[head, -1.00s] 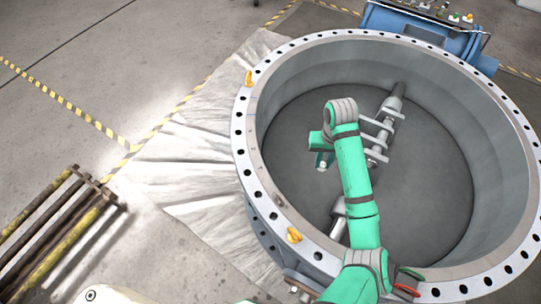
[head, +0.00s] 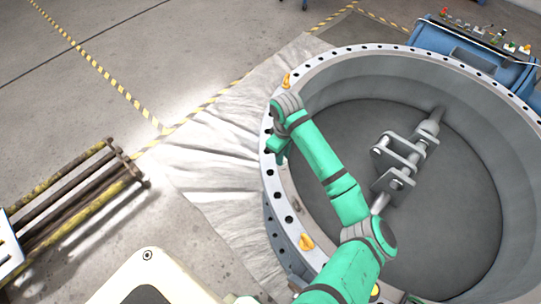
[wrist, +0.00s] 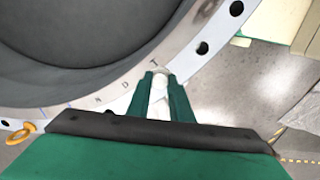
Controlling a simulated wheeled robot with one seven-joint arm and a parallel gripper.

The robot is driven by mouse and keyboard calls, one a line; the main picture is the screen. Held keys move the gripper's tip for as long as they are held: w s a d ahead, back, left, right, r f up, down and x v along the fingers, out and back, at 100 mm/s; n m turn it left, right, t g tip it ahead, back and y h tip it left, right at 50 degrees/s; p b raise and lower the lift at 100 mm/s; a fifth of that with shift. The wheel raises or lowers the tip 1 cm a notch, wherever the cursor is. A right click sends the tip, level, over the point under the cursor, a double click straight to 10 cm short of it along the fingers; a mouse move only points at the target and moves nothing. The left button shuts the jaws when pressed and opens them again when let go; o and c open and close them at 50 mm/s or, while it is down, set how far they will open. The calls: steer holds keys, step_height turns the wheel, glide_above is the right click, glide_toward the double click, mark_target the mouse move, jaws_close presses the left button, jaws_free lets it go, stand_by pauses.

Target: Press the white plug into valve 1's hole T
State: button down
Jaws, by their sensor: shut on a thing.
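Valve 1 (head: 290,200) is a large grey ring with a flange full of bolt holes and a grey disc inside. My gripper (wrist: 162,82) is shut on the white plug (wrist: 161,84), which shows between its two green fingers in the wrist view. The plug's tip is at the flange (wrist: 185,50), beside the letter T (wrist: 153,62). Hole T itself is not visible; the plug and fingers cover that spot. I cannot tell whether the tip is in the hole or just above it. In the head view my gripper is over the left rim, mostly hidden by my arm.
Orange lifting eyes (head: 287,80) (head: 306,241) stand on the flange. Open holes (wrist: 202,48) lie along the flange beyond the plug. A rack of bars (head: 75,200) stands at the left.

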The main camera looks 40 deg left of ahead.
steer(key=shift+s+a+f+n, duration=0.45)
steer(key=shift+a+f, duration=0.15)
steer(key=shift+f, duration=0.4)
steer(key=shift+s+a+f+n, duration=0.4)
steer(key=shift+a+f, duration=0.15)
steer(key=shift+f, duration=0.5)
steer(key=shift+s+a+f+n, duration=0.4)
steer(key=shift+a+f, duration=0.2)
steer(key=shift+f, duration=0.4)
steer(key=shift+f, duration=0.1)
steer(key=shift+s, duration=0.15)
steer(key=shift+f, duration=0.9)
